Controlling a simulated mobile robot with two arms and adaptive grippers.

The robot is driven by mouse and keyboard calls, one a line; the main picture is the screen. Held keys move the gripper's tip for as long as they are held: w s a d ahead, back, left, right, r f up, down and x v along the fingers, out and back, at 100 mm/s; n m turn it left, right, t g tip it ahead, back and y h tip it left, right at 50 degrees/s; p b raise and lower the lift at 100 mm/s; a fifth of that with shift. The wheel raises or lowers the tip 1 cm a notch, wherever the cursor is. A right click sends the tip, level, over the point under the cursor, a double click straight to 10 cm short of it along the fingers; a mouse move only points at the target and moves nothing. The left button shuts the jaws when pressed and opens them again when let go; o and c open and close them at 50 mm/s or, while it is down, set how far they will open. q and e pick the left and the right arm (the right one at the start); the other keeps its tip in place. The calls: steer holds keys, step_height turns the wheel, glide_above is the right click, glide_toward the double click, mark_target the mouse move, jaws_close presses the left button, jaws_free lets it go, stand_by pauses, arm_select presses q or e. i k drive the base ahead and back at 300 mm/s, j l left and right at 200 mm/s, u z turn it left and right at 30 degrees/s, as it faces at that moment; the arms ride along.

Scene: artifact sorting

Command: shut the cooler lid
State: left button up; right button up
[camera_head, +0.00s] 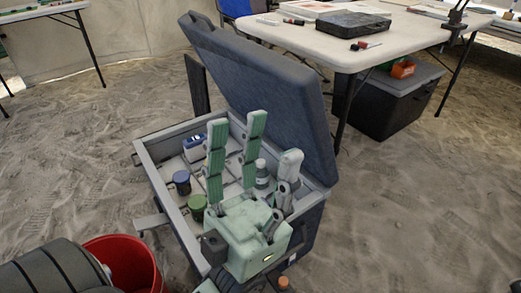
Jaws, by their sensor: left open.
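The cooler (163,178) is a grey box standing open on the sandy floor at the picture's middle. Its dark blue-grey lid (268,88) stands raised and tilted along the cooler's far right side. My right gripper is not in view.
Inside the cooler are a blue jar (182,182), a green-topped jar (197,207), a white bottle (262,172) and a blue-white box (194,147). A red bucket (128,262) stands at the near left. A white table (400,38) stands behind the lid. Open sand lies right.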

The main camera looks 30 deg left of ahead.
mark_target(252, 77)
steer(key=u, duration=1.25)
